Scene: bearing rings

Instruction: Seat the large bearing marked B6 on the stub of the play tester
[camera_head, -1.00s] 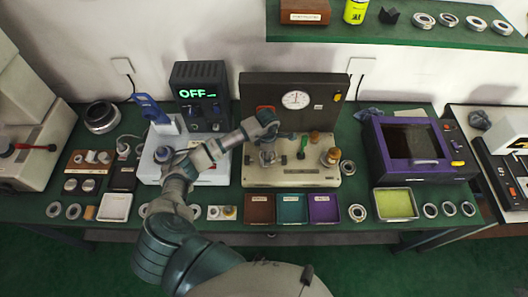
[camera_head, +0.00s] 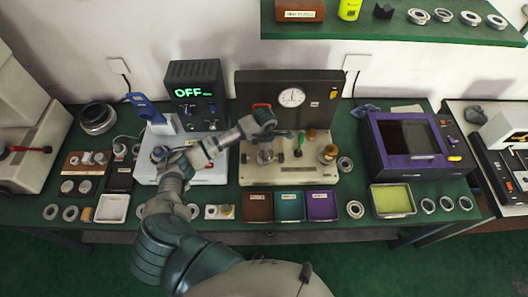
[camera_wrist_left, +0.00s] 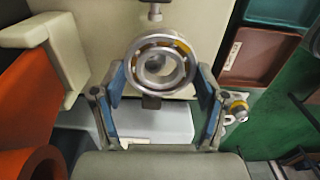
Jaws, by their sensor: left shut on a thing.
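My left gripper (camera_head: 281,134) hangs over the beige base of the play tester (camera_head: 290,175), below its dial gauge. In the left wrist view its two blue-lined fingers (camera_wrist_left: 161,88) stand on either side of a steel bearing (camera_wrist_left: 184,66) with orange-yellow patches, and are shut on it. The bearing's face is turned to the wrist camera; no B6 mark is legible. A grey round fitting (camera_head: 265,156) shows on the tester near the gripper. I cannot tell whether the bearing touches or surrounds the stub. My right gripper is out of view.
Brown (camera_head: 257,207), teal (camera_head: 289,206) and purple (camera_head: 322,206) trays line the front of the tester. Loose rings lie to its right, one at the back (camera_head: 345,164). A brass-topped knob (camera_head: 328,153) stands on its right side. An orange part (camera_wrist_left: 30,160) is close in the wrist view.

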